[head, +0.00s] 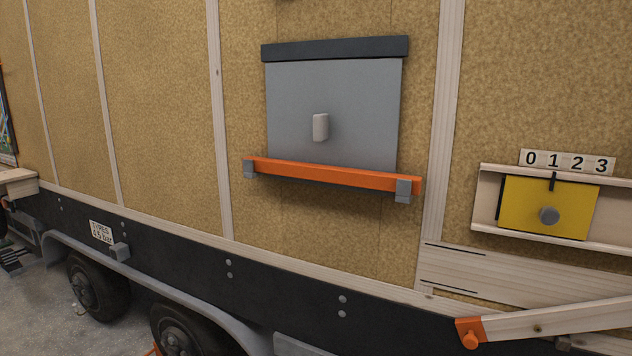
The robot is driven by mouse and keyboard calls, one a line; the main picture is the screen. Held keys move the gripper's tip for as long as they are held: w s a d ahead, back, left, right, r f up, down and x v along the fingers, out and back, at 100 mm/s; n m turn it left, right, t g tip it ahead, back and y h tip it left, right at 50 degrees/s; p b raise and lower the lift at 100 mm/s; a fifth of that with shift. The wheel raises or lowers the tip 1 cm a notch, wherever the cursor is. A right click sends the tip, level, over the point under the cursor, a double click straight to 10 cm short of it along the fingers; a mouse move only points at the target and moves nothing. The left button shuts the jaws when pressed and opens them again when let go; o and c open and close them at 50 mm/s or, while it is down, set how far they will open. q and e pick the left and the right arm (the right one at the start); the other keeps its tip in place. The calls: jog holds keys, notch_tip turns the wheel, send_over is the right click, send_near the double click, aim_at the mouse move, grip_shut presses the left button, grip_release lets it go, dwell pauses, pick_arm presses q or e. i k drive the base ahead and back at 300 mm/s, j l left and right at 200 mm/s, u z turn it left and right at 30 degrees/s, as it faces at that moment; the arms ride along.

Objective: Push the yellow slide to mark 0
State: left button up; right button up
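The yellow slide (520,205) is a flat plate with a grey round knob (549,215), at the right of the head view. It sits between an upper and a lower pale wooden rail (540,238) on the trailer wall. A black pointer (553,182) on its top edge stands under the 1 of the number strip (566,162), which reads 0, 1, 2, 3 from left to right. Mark 0 is left of the pointer. Neither of my grippers shows in this view.
Left of the slide, a grey panel (355,100) with a pale handle sits behind an orange bar (330,176) in grey brackets. A wooden beam with an orange end (470,331) juts in at lower right. Wheels (95,287) are below left.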

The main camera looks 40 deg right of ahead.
aim_at(548, 210)
jog(key=z, duration=2.45)
